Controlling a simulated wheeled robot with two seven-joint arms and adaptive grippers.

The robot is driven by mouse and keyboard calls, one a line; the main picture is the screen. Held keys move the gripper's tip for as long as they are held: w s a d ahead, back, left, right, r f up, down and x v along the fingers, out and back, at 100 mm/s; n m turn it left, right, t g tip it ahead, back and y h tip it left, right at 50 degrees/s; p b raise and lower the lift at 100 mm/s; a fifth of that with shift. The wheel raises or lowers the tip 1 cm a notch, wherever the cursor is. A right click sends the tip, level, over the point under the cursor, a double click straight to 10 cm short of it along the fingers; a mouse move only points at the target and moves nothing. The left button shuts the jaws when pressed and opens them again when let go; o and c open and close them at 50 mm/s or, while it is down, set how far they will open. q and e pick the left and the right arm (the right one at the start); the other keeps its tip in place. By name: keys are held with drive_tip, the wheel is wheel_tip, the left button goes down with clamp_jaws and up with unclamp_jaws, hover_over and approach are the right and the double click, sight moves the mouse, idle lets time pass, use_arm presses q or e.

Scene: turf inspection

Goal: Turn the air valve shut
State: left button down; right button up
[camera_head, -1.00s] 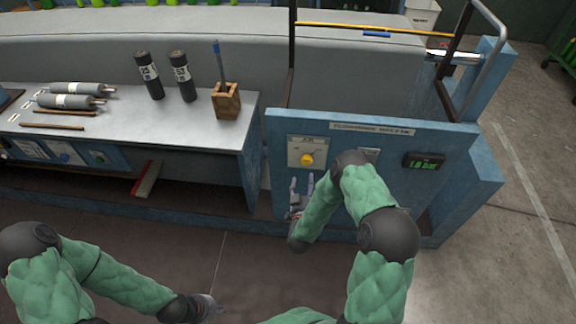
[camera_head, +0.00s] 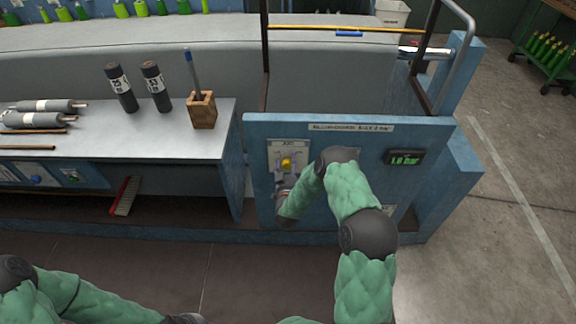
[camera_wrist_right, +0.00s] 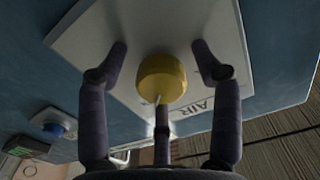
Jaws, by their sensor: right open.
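The air valve is a yellow knob (camera_head: 287,164) on a pale plate (camera_head: 302,148) marked AIR, on the front of the blue panel. My right gripper (camera_head: 284,181) is just in front of and below the knob, partly hidden by its own wrist. In the right wrist view the open fingers (camera_wrist_right: 159,50) stand on either side of the yellow knob (camera_wrist_right: 162,79), with gaps between. I cannot see contact. Of my left arm only the forearm and dark wrist show at the lower left; its fingers are out of the picture.
A green-lit display (camera_head: 405,158) to the right seems to read 1.8 bar. A grey bench (camera_head: 130,130) at left holds rollers, two dark cylinders and a wooden pen block (camera_head: 202,110). A red-backed brush (camera_head: 126,195) lies below.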

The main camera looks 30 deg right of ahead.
drive_tip(key=c, duration=1.1)
drive_tip(key=shift+c, duration=0.2)
drive_tip(key=shift+n, duration=0.3)
drive_tip(key=n+b, duration=0.1)
drive_tip(key=n, duration=0.2)
drive_tip(key=shift+f+n, duration=0.1)
drive_tip(key=shift+n, duration=0.2)
drive_tip(key=n, duration=0.4)
drive_tip(key=shift+n+b, duration=0.3)
drive_tip(key=shift+b, duration=0.1)
drive_tip(key=n, duration=0.4)
drive_tip(key=shift+s, duration=0.1)
drive_tip(key=n, duration=0.5)
drive_tip(key=shift+d, duration=0.15)
drive_tip(key=shift+r, duration=0.2)
